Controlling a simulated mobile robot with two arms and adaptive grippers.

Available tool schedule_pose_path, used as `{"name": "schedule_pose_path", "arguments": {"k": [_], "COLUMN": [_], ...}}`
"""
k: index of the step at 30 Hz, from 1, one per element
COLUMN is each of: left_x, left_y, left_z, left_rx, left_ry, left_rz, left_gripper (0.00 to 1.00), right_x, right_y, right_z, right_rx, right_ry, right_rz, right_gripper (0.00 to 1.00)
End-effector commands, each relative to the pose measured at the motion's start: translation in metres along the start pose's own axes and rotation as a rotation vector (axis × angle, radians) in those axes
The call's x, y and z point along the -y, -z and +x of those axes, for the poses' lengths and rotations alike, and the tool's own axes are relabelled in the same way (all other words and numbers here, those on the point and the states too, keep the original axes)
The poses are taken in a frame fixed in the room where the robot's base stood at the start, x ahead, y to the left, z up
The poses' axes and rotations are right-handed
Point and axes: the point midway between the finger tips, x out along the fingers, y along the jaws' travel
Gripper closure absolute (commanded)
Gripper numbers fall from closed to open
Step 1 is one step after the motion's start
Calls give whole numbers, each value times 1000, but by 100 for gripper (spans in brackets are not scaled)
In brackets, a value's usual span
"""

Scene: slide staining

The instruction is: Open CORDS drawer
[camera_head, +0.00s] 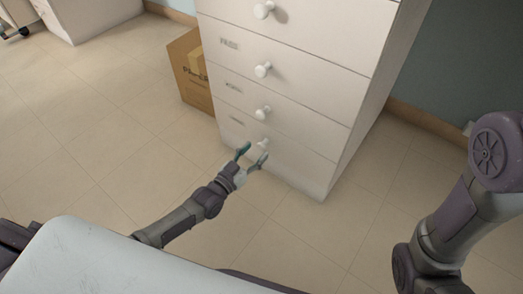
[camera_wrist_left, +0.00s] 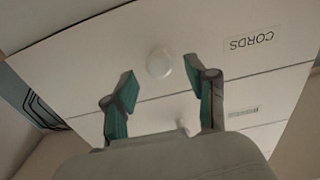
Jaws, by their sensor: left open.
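A white chest of drawers (camera_head: 300,55) stands ahead with round white knobs. The CORDS label (camera_wrist_left: 248,42) is readable in the left wrist view, upside down, on the drawer (camera_wrist_left: 110,60) facing the gripper. That drawer's white knob (camera_wrist_left: 159,63) lies just beyond and between the open fingertips. In the head view the lowest knob (camera_head: 263,142) is just above my left gripper (camera_head: 252,156), and the lowest drawer front looks closed. My left gripper also shows in the left wrist view (camera_wrist_left: 161,84), open, with nothing between its teal fingers. My right arm shows at the right, but its gripper is out of frame.
A cardboard box (camera_head: 188,72) stands on the floor against the chest's left side. The tiled floor (camera_head: 100,120) in front and to the left is clear. A wall (camera_head: 455,60) lies behind the chest at the right.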

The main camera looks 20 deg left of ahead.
Motion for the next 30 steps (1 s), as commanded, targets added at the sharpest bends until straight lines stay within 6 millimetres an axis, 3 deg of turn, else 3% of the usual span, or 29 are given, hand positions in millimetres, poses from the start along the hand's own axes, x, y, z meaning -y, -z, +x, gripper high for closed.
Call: {"name": "schedule_pose_path", "arguments": {"k": [2, 7, 19, 27, 29, 30], "left_x": [0, 0, 0, 0, 0, 0], "left_y": [-3, -2, 0, 0, 0, 0], "left_z": [14, 33, 39, 38, 38, 38], "left_rx": [-3, -1, 2, 2, 2, 2], "left_ry": [-1, 0, 0, 0, 0, 0], "left_rz": [2, 1, 1, 1, 1, 1], "left_gripper": [43, 43, 45, 90, 100, 100], "right_x": [3, 5, 5, 5, 5, 5], "right_y": [10, 12, 13, 14, 14, 14], "right_z": [0, -6, -6, -6, -6, -6], "right_rx": [-26, -27, -29, -30, -30, -30], "right_ry": [9, 10, 12, 12, 12, 12], "right_rz": [-3, -4, -4, -4, -4, -4], "right_gripper": [42, 42, 42, 42, 42, 42]}}
